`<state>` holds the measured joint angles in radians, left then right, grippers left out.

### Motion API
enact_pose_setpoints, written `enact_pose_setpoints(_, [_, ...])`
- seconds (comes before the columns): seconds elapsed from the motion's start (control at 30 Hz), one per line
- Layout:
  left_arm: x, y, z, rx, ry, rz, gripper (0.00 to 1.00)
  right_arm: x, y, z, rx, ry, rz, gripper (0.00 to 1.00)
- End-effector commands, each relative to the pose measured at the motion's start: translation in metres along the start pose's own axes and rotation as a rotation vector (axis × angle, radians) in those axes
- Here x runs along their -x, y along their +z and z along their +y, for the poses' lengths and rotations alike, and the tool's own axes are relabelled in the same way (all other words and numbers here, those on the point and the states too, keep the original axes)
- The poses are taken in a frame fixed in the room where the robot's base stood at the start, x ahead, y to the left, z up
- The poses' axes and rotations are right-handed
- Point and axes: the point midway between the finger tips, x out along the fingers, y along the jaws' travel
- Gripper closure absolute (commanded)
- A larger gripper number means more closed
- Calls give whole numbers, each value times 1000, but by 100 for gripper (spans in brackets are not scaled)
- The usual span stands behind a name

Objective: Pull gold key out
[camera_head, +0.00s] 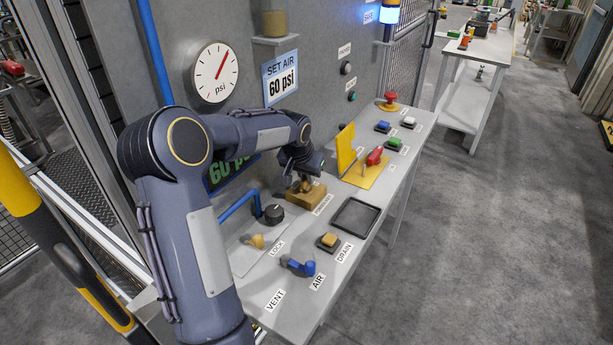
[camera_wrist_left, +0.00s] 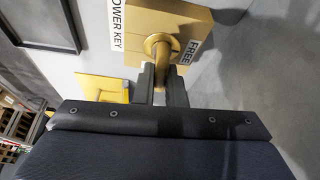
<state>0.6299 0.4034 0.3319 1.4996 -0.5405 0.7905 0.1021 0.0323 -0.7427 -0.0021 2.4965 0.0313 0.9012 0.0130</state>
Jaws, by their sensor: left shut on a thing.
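The gold lock block (camera_head: 299,197) sits on the bench, beside the panel wall. It also shows in the wrist view (camera_wrist_left: 202,20), with a label reading POWER KEY at its side and a FREE label on its face. The gold key (camera_wrist_left: 159,52) stands at a round collar on that face; I cannot tell how deep it sits. My left gripper (camera_wrist_left: 163,88) is shut on the gold key, its two dark fingers on either side of it. In the head view my left gripper (camera_head: 304,184) is just above the block, and the key is mostly hidden there.
A black square tray (camera_head: 355,217) lies right of the block. A yellow plate (camera_head: 346,150) and a red handle (camera_head: 375,156) are farther along. Floor on the right is clear.

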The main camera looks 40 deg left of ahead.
Motion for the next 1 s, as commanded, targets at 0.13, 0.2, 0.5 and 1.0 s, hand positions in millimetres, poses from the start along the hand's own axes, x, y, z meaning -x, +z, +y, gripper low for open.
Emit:
enact_pose_setpoints(0.13, [7,-2,0,0,-1,-5,100,5,-3,-2,0,0,0,33])
enact_pose_setpoints(0.2, [10,-3,0,0,-1,-5,100,7,-3,-3,0,0,0,33])
enact_pose_setpoints(0.5, [21,-8,0,0,-1,-5,100,14,-7,-6,0,0,0,33])
enact_pose_setpoints(1.0, [40,-16,0,1,-1,-2,100,26,-13,-12,0,0,0,33])
